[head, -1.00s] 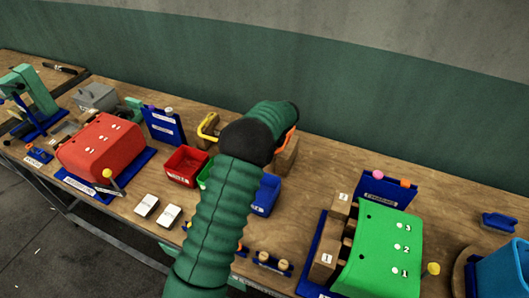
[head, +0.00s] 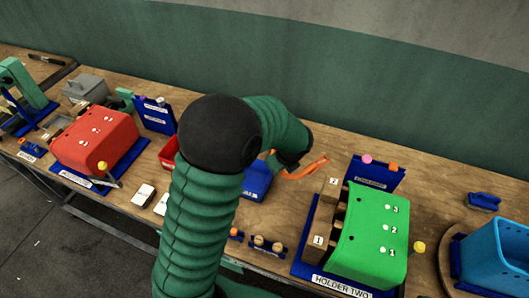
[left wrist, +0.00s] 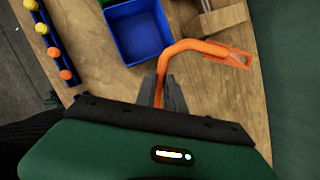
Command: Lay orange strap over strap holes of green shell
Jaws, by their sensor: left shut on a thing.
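The green shell (head: 374,240) sits in a blue holder labelled HOLDER TWO (head: 341,284) at the right of the bench. White numbered dots run down its right side, and small dark holes show near its left edge. The orange strap (head: 304,172) hangs in the air left of the shell, bent at one end. My left gripper (left wrist: 163,92) is shut on the strap, which also shows in the left wrist view (left wrist: 205,46). In the head view my left arm hides the gripper's fingers. My right gripper is in neither view.
Wooden blocks (head: 318,239) stand along the shell's left side. A blue board (head: 377,174) with pink and orange knobs stands behind it. A blue bin (head: 466,262) is at the far right. A red shell (head: 95,140) sits at the left.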

